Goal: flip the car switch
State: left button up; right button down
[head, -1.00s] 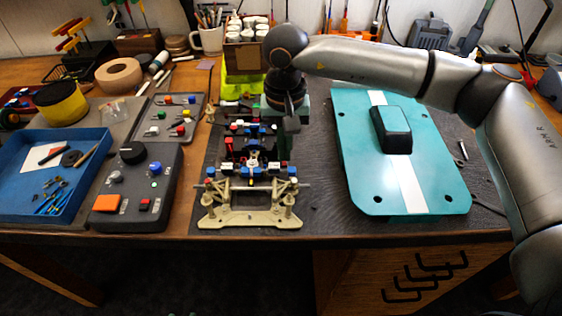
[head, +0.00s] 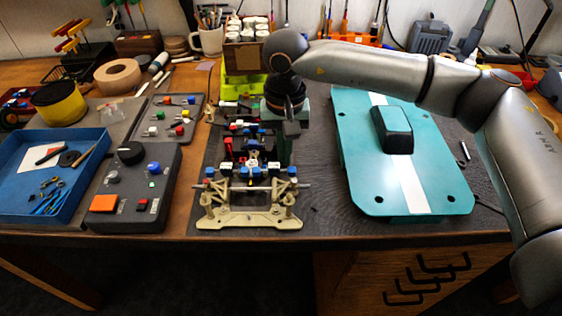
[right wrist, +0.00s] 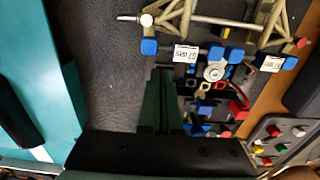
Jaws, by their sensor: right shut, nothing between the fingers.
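The RC car chassis (head: 250,215) stands on the dark mat with its tan bumper toward me and red, blue, white and black parts along its middle. In the right wrist view the chassis (right wrist: 215,70) fills the upper right. I cannot tell which small part on it is the switch. My right gripper (head: 285,155) reaches down at the right side of the chassis, toward its rear half. In the right wrist view its green fingers (right wrist: 160,85) are together with nothing between them, close beside the chassis; contact is unclear. My left gripper is out of view.
The teal car body (head: 430,185) with a white stripe lies to the right. Left are a grey control box (head: 120,185), a small button panel (head: 165,128) and a blue tray (head: 88,180). A lime bin (head: 245,85) stands behind. Bare mat lies between chassis and body.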

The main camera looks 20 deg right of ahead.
jog(key=shift+r+p, duration=2)
jog(key=shift+r, duration=1.4)
